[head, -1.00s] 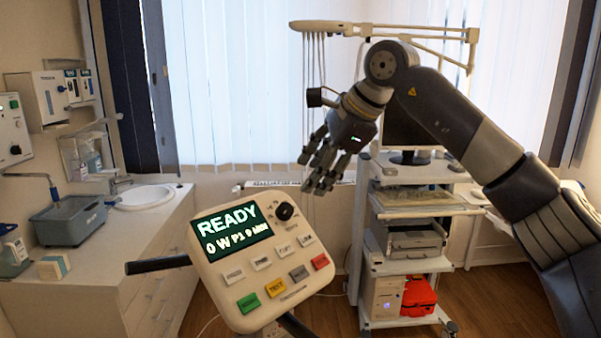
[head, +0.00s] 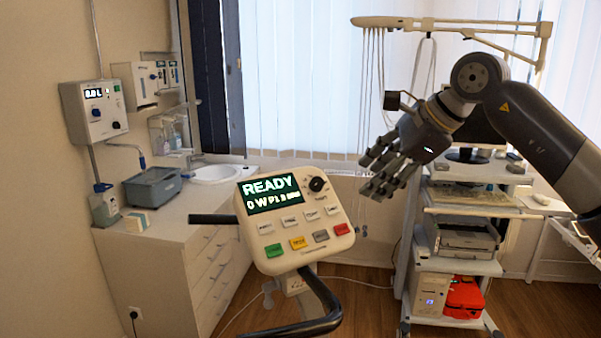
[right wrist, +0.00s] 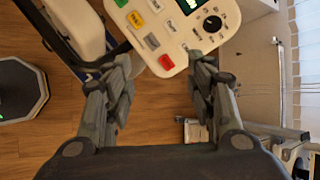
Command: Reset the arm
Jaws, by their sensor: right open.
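My right gripper (head: 389,172) is raised in the right half of the head view, to the right of the control panel and apart from it. Its fingers are spread and hold nothing. The right wrist view shows the same open gripper (right wrist: 160,95), with wooden floor between and below the fingers and the panel (right wrist: 175,22) beyond them. The panel (head: 344,247) is beige, tilted, with a screen (head: 270,193) reading "READY", a black knob and several coloured buttons. My left gripper is in neither view.
A black handlebar (head: 330,312) curves below the panel. A white trolley (head: 450,265) with a printer and red bag stands behind on the right. At left is a counter (head: 175,245) with a sink and blue-grey tub (head: 152,187).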

